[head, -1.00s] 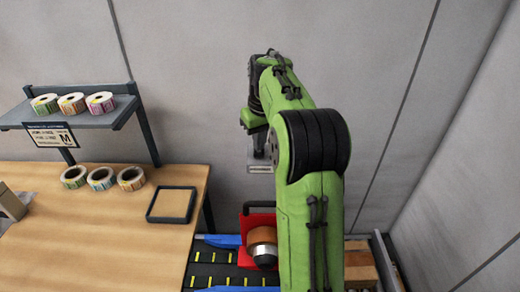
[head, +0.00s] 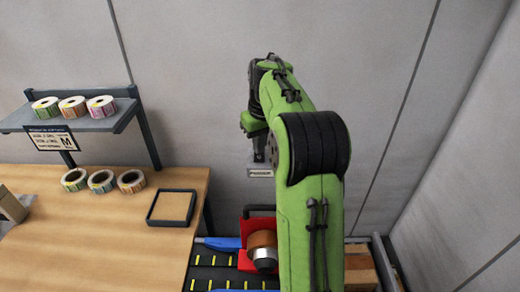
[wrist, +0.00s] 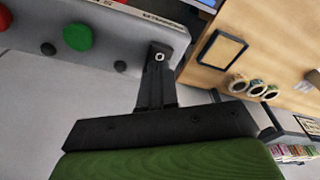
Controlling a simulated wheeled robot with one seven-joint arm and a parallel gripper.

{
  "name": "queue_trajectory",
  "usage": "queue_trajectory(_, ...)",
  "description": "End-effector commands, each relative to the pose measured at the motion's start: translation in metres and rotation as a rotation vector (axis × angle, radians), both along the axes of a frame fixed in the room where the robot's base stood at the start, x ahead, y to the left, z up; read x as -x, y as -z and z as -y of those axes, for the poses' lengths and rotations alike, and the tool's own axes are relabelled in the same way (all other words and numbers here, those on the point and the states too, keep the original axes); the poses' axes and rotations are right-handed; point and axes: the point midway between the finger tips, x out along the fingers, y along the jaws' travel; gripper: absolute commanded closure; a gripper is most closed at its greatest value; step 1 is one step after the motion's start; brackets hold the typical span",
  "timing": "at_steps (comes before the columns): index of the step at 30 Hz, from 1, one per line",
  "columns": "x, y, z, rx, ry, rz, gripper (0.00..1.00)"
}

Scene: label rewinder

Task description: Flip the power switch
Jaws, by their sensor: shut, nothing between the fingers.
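I cannot tell whether the fingertips touch anything.
A wooden table (head: 100,235) with a black-rimmed tray (head: 151,220) is left. A red machine part with an orange roll (head: 262,240) is below my arm.

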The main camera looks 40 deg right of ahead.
Motion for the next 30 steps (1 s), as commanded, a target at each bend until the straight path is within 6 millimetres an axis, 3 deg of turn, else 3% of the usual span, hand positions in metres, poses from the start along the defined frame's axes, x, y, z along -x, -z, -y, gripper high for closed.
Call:
queue_trajectory(1, 0.000, -0.013, 0.000, 0.000, 0.000, 0.000, 1.00)
queue_trajectory(16, -0.001, -0.053, 0.000, 0.000, 0.000, 0.001, 1.00)
queue_trajectory(30, 0.000, -0.056, 0.000, 0.000, 0.000, 0.000, 1.00)
